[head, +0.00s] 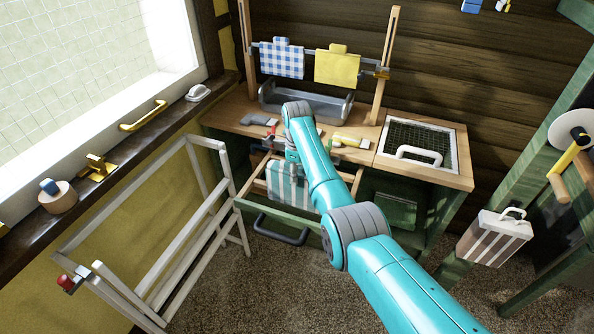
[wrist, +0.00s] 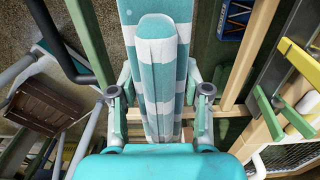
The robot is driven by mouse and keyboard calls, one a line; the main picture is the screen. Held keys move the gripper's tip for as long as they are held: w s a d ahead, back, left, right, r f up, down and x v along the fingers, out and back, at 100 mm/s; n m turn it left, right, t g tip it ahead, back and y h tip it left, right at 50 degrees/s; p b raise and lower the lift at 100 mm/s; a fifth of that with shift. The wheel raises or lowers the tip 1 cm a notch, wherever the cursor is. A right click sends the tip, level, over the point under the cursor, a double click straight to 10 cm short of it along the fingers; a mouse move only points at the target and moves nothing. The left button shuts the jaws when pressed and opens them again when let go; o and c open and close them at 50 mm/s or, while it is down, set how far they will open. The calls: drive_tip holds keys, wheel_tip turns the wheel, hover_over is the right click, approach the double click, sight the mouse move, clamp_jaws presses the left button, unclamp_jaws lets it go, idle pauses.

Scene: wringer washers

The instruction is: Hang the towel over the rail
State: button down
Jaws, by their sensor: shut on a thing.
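A teal-and-white striped towel (head: 283,182) hangs folded below my gripper (head: 291,158), over the pulled-out drawer. In the wrist view my gripper (wrist: 160,97) has a finger on each side of the towel (wrist: 160,75) and is shut on its raised fold. My arm hides part of the towel in the head view. A white slatted rack with rails (head: 172,258) stands at the left, apart from the towel. A rail (head: 311,55) between two wooden posts at the back holds a blue checked cloth (head: 282,60) and a yellow cloth (head: 337,68).
The open drawer (head: 262,217) has a dark handle (head: 281,231). A grey trough (head: 325,104) and small tools stand on the wooden counter (head: 232,118). A wire-mesh basin (head: 418,140) is at right. The carpet (head: 240,300) is mostly clear; a striped box (head: 493,238) is at right.

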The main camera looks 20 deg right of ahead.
drive_tip(key=shift+f, duration=0.8)
